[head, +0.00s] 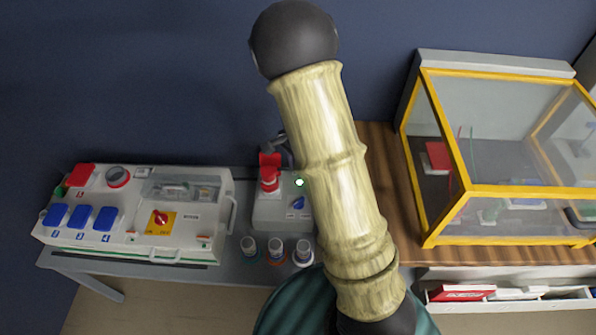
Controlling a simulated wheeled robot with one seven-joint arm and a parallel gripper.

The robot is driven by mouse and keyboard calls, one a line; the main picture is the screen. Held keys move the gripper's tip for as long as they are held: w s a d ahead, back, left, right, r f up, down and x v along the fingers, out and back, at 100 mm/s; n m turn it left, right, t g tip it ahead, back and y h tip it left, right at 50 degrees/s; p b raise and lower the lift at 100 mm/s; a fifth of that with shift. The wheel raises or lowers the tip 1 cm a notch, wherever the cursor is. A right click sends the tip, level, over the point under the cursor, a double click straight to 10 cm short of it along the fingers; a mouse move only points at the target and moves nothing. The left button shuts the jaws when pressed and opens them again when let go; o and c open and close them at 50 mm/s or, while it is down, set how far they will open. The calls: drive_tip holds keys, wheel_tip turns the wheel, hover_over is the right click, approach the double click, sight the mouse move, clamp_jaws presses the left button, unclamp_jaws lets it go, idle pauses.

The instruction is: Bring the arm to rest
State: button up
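My arm rises from the bottom of the head view and covers the middle of the scene, with a dark rounded joint at the top. A small dark grey part shows at the arm's left edge, just above a red piece (269,168) on a small grey socket box (268,214). I cannot tell whether this dark part is my gripper or belongs to the box. No fingertips can be made out, and my arm hides the right side of the box.
A wide white socket box (190,242) with blue and red covers stands at the left on a grey table (90,262). A yellow-framed clear case (450,160) stands on a wooden top (375,150) at the right. A dark blue wall is behind.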

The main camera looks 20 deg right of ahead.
idle(0.5)
drive_tip(key=s+r+n+t+p, duration=0.1)
drive_tip(key=s+r+n+p, duration=0.4)
drive_tip(key=r, duration=0.6)
drive_tip(key=s+r+n+t+p, duration=0.1)
drive_tip(key=s+r+n+p, duration=0.4)
drive_tip(key=s+r+n, duration=0.2)
wheel_tip(320, 180, up, 4)
drive_tip(key=s, duration=0.2)
drive_tip(key=shift+s+n+t+p, duration=0.3)
drive_tip(key=shift+n+p, duration=0.05)
drive_tip(key=shift+n, duration=0.05)
drive_tip(key=shift+a, duration=0.25)
